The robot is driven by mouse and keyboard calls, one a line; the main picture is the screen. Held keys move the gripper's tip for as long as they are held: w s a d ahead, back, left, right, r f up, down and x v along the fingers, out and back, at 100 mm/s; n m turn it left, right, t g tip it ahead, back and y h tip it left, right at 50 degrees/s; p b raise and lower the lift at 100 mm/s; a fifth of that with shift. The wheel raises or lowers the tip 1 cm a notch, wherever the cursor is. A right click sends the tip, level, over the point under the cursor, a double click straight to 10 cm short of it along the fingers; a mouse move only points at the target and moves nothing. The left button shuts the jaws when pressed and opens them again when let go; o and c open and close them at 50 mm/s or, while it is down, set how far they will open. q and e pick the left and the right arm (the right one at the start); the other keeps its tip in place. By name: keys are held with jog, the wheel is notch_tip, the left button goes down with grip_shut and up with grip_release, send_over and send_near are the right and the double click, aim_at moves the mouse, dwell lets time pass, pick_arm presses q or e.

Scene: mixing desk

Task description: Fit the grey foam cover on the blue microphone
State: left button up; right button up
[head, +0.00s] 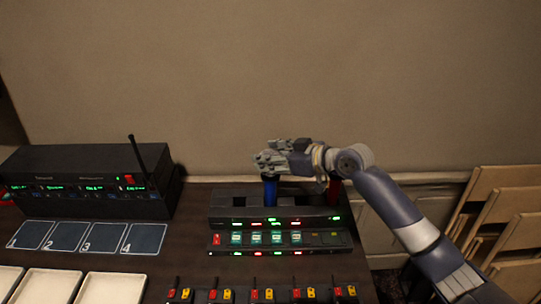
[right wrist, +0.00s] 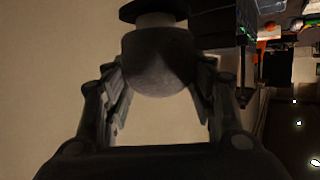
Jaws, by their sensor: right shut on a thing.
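The blue microphone (head: 270,191) stands upright in the back of the rack unit, and its top is hidden by my right gripper (head: 268,159). The gripper comes in from the right, directly above the blue body, and is shut. In the right wrist view a rounded dark-grey piece, the foam cover (right wrist: 158,65), sits between the two fingers. A paler band and a dark disc show above it there. I cannot tell whether the cover touches the microphone. In the head view the cover is hard to make out among the fingers. My left gripper is not in view.
A red microphone (head: 334,191) stands right of the blue one, partly behind my arm. The rack unit (head: 225,211) has lit controls in front. A black receiver (head: 85,175) with an antenna stands left. Numbered pads (head: 103,238) and pale trays (head: 112,289) lie at front left. Folded chairs lean at right.

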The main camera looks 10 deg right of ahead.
jog(key=o, duration=0.8)
jog(key=shift+o, duration=0.2)
jog(key=o, duration=0.4)
jog(key=shift+c, duration=0.2)
jog(key=p+v, duration=0.2)
jog(key=v, duration=0.5)
dwell(0.5)
dwell(0.4)
